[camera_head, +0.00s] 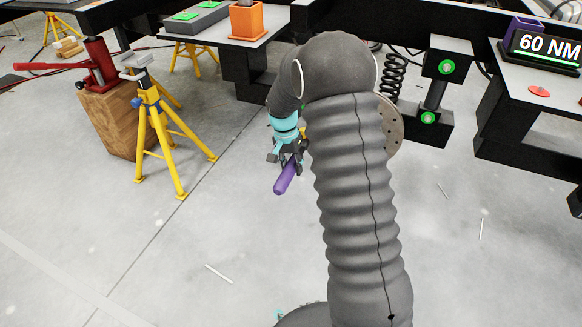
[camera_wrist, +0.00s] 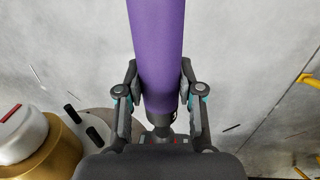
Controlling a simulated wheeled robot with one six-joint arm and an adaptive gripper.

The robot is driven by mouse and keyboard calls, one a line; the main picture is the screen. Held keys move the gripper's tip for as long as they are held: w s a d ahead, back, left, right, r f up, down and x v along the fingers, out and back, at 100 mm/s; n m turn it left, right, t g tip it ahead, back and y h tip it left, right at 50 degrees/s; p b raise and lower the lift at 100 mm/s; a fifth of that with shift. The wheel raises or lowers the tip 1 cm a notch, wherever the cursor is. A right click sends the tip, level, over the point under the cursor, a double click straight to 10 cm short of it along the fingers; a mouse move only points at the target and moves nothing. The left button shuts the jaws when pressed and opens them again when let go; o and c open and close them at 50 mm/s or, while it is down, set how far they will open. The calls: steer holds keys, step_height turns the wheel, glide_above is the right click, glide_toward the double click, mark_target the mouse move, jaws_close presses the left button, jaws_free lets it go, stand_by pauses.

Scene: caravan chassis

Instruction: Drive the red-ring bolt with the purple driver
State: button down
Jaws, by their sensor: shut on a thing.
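The purple driver (camera_head: 285,178) is in my gripper (camera_head: 288,158), out over the floor beside the brake disc. In the wrist view the purple handle (camera_wrist: 157,45) runs from the top edge down between the two fingers of my gripper (camera_wrist: 160,92), which are shut on it from both sides. The driver's dark lower end is partly hidden by the gripper body. I cannot make out the red-ring bolt in either view; my arm covers part of the chassis in the head view.
The brake disc (camera_head: 388,128) is partly behind my arm. Green-ringed spots (camera_head: 447,67) mark the black chassis part. A yellow stand (camera_head: 160,120) and red jack (camera_head: 102,65) are at left. A "60 NM" display (camera_head: 548,46) and red disc (camera_head: 539,91) are at right. Floor is mostly clear.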

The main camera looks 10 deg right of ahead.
steer(key=shift+w+d+r, duration=0.1)
steer(key=shift+w+d, duration=0.2)
steer(key=shift+w, duration=0.1)
stand_by(2.5)
